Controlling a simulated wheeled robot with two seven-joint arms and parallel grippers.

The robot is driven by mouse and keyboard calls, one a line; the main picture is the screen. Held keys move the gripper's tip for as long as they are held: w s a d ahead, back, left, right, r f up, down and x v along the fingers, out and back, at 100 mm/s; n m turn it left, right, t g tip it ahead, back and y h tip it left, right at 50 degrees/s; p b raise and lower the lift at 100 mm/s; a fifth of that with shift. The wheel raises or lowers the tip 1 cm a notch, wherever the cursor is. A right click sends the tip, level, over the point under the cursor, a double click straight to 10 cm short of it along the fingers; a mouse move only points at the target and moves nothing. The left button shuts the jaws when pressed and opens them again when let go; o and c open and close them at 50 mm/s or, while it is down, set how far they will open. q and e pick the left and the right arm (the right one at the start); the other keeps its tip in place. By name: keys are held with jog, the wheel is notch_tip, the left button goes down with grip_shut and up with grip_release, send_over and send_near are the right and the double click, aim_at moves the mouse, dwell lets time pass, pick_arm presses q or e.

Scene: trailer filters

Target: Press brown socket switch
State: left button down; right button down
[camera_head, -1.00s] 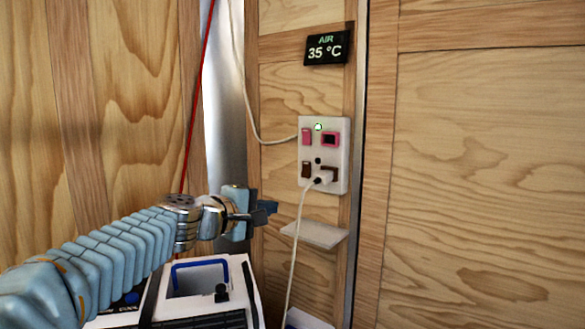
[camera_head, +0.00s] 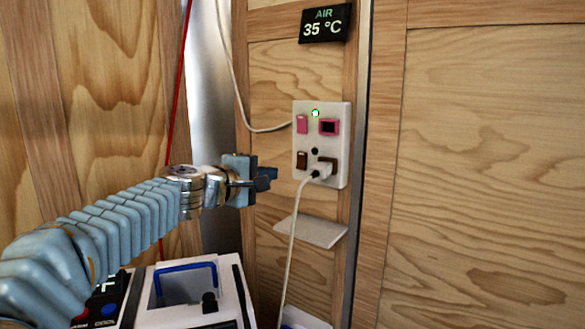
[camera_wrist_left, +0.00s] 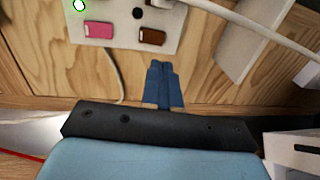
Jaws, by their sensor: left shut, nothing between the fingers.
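The brown socket switch (camera_head: 302,160) is on the lower left of a white wall panel (camera_head: 340,115). It also shows in the left wrist view (camera_wrist_left: 152,37), just beyond the fingertips. A white plug (camera_head: 323,171) with a cable sits in the brown socket beside it. My left gripper (camera_head: 268,179) is shut and empty, left of the panel and slightly lower than the switch in the head view. Its blue fingers (camera_wrist_left: 162,80) point toward the switch, with a visible gap. My right gripper is not in view.
A pink switch (camera_head: 302,124), pink socket (camera_head: 329,127) and green light (camera_head: 315,113) are higher on the panel. The plug's white cable (camera_head: 290,245) hangs past a small shelf (camera_head: 310,231). A white box with a blue handle (camera_head: 186,266) stands below my arm.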

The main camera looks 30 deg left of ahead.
aim_at(300, 168)
pick_arm(q)
jog(key=w, duration=0.3)
jog(key=w+p, duration=0.1)
jog(key=w, duration=0.2)
jog(key=w+f+p, duration=0.1)
jog(key=w, duration=0.2)
jog(key=shift+w+d+f, duration=0.1)
jog(key=shift+w+d, duration=0.1)
jog(key=shift+d, duration=0.15)
jog(key=shift+w, duration=0.15)
